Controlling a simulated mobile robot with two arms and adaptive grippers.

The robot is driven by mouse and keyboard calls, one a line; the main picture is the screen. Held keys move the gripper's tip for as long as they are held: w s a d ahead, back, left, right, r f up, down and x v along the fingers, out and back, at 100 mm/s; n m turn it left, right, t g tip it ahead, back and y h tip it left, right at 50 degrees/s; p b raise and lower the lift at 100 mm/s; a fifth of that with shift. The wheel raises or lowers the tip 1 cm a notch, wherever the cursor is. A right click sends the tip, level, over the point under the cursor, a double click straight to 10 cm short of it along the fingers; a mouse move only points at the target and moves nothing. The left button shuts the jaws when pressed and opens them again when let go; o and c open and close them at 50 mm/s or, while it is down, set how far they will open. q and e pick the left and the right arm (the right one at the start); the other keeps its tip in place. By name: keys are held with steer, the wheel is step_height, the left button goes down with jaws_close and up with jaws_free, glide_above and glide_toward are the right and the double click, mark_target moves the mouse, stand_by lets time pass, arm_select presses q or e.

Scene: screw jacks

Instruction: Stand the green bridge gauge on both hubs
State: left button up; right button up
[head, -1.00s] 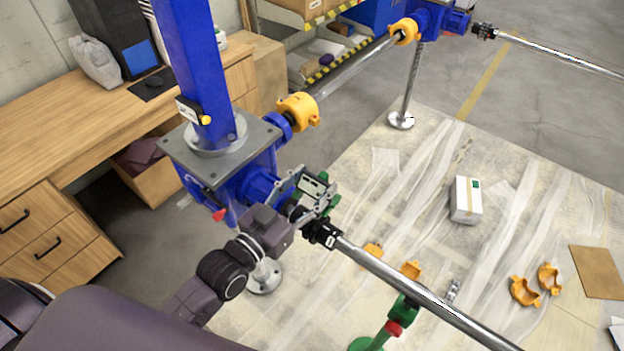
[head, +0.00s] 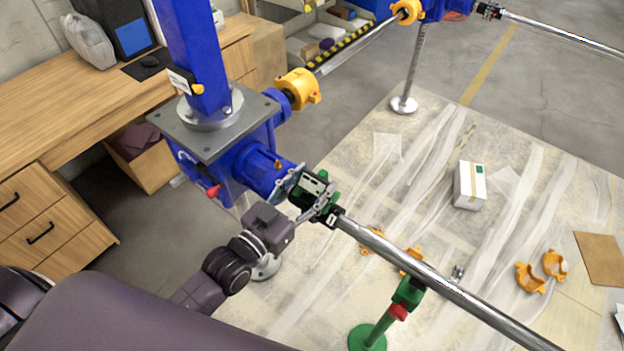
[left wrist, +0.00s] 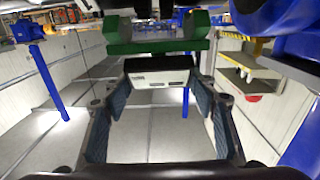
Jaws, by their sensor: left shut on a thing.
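The green bridge gauge (head: 331,190), with a pale display body, is in my left gripper (head: 305,192). In the left wrist view the gauge (left wrist: 155,47) has its green part beyond the fingertips, and its pale body (left wrist: 160,78) lies between the fingers of my left gripper (left wrist: 158,92). In the head view the gauge is over the gap between the blue gearbox's shaft end (head: 268,172) and the black hub (head: 332,216) on the steel shaft. The gauge and gripper hide the gearbox-side hub. I cannot tell whether the gauge touches either hub. My right gripper is out of view.
The steel shaft (head: 440,287) runs to the lower right, above a green stand (head: 368,336). Orange guard pieces (head: 530,278) and a white box (head: 470,185) lie on the floor sheet. A wooden desk (head: 60,125) stands at left.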

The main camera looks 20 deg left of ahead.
arm_select(q)
steer(key=shift+f, duration=0.7)
stand_by(0.9)
steer(key=o, duration=1.6)
steer(key=shift+c, duration=0.2)
steer(key=shift+f, duration=0.1)
steer(key=shift+f, duration=0.1)
steer(key=v, duration=1.2)
